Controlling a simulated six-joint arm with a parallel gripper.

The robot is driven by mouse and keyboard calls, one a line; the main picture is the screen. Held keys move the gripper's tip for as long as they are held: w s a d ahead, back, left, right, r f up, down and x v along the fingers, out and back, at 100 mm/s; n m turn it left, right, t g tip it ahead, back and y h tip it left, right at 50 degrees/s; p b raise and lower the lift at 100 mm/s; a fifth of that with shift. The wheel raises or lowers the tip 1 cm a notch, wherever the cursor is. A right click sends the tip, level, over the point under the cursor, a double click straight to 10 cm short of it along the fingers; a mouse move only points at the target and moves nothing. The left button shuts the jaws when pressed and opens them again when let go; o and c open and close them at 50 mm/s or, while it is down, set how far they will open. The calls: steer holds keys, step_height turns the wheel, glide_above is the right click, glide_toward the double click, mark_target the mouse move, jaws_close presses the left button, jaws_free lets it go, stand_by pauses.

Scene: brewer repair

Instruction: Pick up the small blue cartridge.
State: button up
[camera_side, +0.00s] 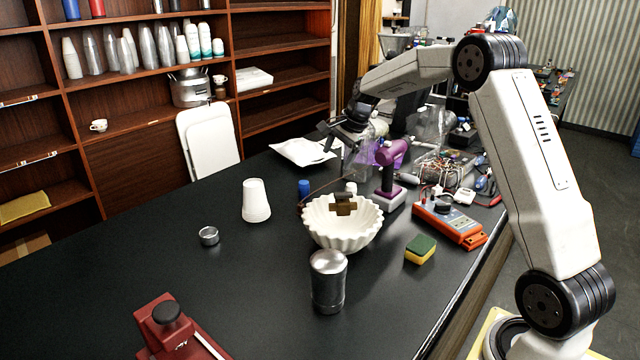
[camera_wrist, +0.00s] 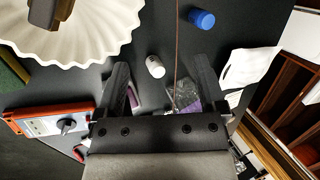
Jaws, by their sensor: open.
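The small blue cartridge (camera_side: 304,187) stands on the dark table, left of and behind the white fluted bowl (camera_side: 342,235). In the wrist view the blue cartridge (camera_wrist: 201,19) is near the top, beyond the right fingertip. My gripper (camera_side: 332,138) is open and above the table, up and to the right of the cartridge in the side view. In the wrist view my gripper (camera_wrist: 161,62) has its fingers apart with nothing held. A small white bottle (camera_wrist: 155,67) shows between the fingers, lower down on the table.
A purple tool (camera_side: 389,170), an orange meter (camera_side: 449,222) and a yellow-green sponge (camera_side: 420,249) lie right of the bowl. A white cup (camera_side: 256,201) stands left of the cartridge. A metal canister (camera_side: 328,281) stands in front. A thin cord (camera_wrist: 177,45) runs near the cartridge.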

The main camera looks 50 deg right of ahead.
steer(key=w+d+f+n+t+h, duration=0.1)
steer(key=w+d+f+n, duration=0.15)
steer(key=w+n, duration=0.45)
steer(key=n+t+h, duration=0.1)
steer(key=n, duration=0.8)
glide_above(305, 183)
steer(key=shift+f, duration=4.9)
steer(key=shift+f, duration=0.1)
step_height(305, 183, down, 2)
steer(key=shift+f, duration=0.1)
steer(key=shift+x, duration=1.5)
steer(key=shift+d, duration=0.1)
jaws_close()
